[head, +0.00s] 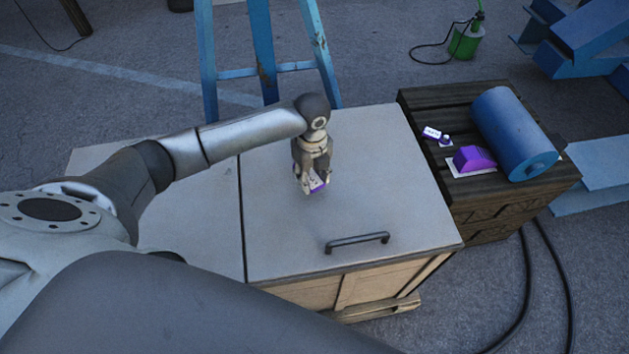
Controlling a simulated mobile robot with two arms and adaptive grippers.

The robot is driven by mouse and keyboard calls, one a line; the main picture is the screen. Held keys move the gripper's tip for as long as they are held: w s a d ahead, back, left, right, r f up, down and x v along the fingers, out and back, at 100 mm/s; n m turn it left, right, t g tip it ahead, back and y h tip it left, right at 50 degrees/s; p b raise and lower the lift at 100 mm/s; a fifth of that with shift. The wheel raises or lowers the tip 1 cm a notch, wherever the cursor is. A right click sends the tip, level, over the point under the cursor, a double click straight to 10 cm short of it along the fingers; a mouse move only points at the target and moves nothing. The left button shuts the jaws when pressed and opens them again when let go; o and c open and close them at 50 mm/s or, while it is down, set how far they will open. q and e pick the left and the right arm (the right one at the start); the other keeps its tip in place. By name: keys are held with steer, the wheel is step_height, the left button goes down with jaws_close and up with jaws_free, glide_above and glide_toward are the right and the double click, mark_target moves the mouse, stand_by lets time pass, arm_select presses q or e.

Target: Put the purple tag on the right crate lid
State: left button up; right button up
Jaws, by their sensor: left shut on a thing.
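The purple tag (318,186) is between the fingers of my left gripper (313,183). The gripper points down over the right crate lid (383,200), a flat grey lid with a dark handle (357,242) near its front edge. My left gripper is shut on the tag. The fingers partly hide the tag, and I cannot tell whether it touches the lid. My right gripper is not in view.
A dark wooden crate (500,205) at the right holds a blue cylinder (515,133), a purple block (474,159) and small white-and-purple items (433,132). A blue stepladder (263,50) stands behind the lid. The lid around the gripper is clear.

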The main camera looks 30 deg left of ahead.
mark_target(314, 177)
arm_select(q)
steer(key=shift+w+d+f, duration=0.1)
steer(key=shift+w+f, duration=0.25)
steer(key=shift+f, duration=0.05)
step_height(314, 177, down, 3)
steer(key=shift+w+f, duration=0.1)
steer(key=shift+f, duration=0.1)
steer(key=shift+f, duration=0.15)
steer(key=o, duration=1)
